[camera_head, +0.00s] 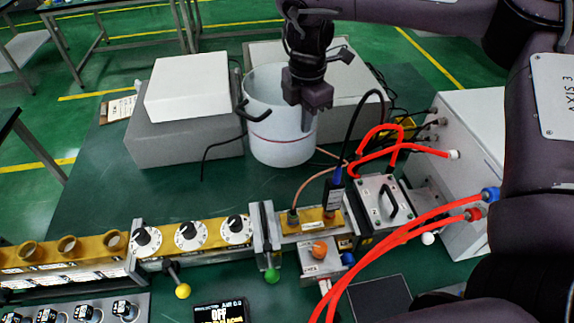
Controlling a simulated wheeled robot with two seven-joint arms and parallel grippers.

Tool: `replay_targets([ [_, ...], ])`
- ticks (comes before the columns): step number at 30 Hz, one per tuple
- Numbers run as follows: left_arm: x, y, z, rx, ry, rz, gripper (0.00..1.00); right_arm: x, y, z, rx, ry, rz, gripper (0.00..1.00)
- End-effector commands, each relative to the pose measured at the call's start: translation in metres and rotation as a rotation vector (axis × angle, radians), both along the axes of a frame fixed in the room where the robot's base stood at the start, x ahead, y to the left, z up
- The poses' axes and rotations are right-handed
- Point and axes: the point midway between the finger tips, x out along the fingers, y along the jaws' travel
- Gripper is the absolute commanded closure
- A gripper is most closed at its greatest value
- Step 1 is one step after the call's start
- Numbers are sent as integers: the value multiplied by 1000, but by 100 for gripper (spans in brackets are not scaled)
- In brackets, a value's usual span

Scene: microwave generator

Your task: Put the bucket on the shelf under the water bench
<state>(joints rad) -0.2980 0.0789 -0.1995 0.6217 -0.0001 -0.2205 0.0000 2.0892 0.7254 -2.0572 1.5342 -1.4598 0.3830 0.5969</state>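The bucket (272,148) is a white-grey cylinder with a thin red line around it. It stands upright on the dark green table, and a dark handle shows on its left side. My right gripper (308,104) comes down from above at the bucket's right rim and covers part of it. Its fingertips are hard to make out, so I cannot tell whether it is open or shut, or whether it holds the rim or a handle. My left gripper is not in view. I cannot make out a water bench with a shelf.
The green table (185,190) holds white and grey boxes (188,88) left of the bucket and a grey box behind it. Waveguide parts with dials (190,234) run along the front. Red hoses (405,228) and a white cabinet (470,125) are at right. Metal-framed tables stand behind.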

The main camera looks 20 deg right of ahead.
Motion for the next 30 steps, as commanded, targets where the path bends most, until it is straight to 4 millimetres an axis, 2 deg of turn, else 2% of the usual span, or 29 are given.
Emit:
replay_targets([
  [5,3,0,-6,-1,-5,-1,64,-1,0,-33,4,4,-2,100],
  [12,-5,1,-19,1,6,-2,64,-1,0,-95,4,4,-2,100],
  [18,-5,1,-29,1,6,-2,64,-1,0,-139,3,2,-2,100],
  [21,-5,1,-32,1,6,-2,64,0,0,-152,2,-1,-2,100],
  [26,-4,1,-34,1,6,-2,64,0,0,-162,2,-3,-1,100],
  [30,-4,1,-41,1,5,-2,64,-1,0,-182,2,0,-2,100],
])
